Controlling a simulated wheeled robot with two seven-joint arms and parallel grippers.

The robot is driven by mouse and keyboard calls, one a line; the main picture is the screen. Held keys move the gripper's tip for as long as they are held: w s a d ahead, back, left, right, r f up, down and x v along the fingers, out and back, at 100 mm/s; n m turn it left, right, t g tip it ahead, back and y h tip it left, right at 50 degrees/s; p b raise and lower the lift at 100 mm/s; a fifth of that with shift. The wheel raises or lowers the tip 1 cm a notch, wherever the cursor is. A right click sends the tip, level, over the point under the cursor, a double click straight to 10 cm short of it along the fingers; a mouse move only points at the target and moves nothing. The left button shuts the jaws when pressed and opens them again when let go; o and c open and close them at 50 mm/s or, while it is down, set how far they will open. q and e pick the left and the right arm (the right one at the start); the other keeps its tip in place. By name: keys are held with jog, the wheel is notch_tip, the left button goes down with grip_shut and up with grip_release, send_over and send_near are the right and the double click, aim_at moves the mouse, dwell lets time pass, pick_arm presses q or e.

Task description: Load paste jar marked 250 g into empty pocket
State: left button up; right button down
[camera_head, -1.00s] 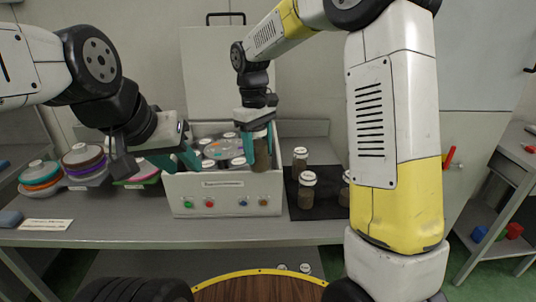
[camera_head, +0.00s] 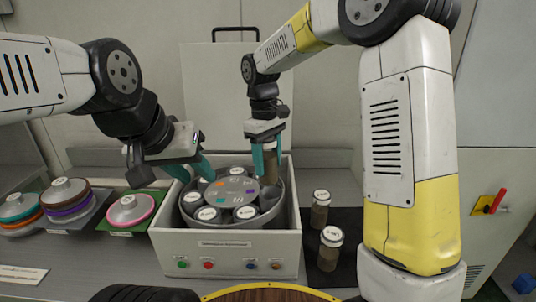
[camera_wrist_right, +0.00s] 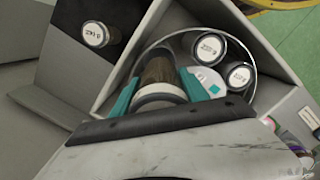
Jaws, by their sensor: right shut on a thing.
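My right gripper (camera_head: 267,158) is shut on a brown paste jar (camera_head: 270,168) above the back right of a round carousel (camera_head: 231,190). In the right wrist view the held jar (camera_wrist_right: 157,72) is between the teal fingers (camera_wrist_right: 160,92), its marking not visible. The carousel sits inside a white box (camera_head: 226,252) and holds several white-lidded jars (camera_head: 208,214). A dark pocket (camera_head: 270,197) at its right shows no lid. My left gripper (camera_head: 191,169) is open and empty over the box's left rim. Lid markings are too small to read surely.
Jars (camera_head: 320,208) (camera_head: 331,247) stand on a black mat (camera_head: 345,222) right of the box. Stacked coloured discs (camera_head: 66,200) and a pink-rimmed disc (camera_head: 130,211) lie at left. The box's lid (camera_head: 220,95) stands open behind. A red-handled switch (camera_head: 490,204) is at far right.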

jog(key=shift+s+d+f, duration=0.15)
jog(key=shift+s+f, duration=0.05)
jog(key=shift+f, duration=2)
jog(key=shift+s+d+f, duration=0.1)
jog(key=shift+s+f, duration=0.05)
jog(key=shift+f, duration=2)
jog(key=shift+a, duration=0.1)
jog(key=shift+c, duration=2.4)
grip_release()
jog(key=shift+a+f, duration=0.1)
jog(key=shift+a, duration=0.05)
jog(key=r, duration=0.7)
jog(key=shift+w+a+r, duration=0.2)
jog(key=shift+w+r, duration=0.1)
jog(key=shift+r, duration=0.15)
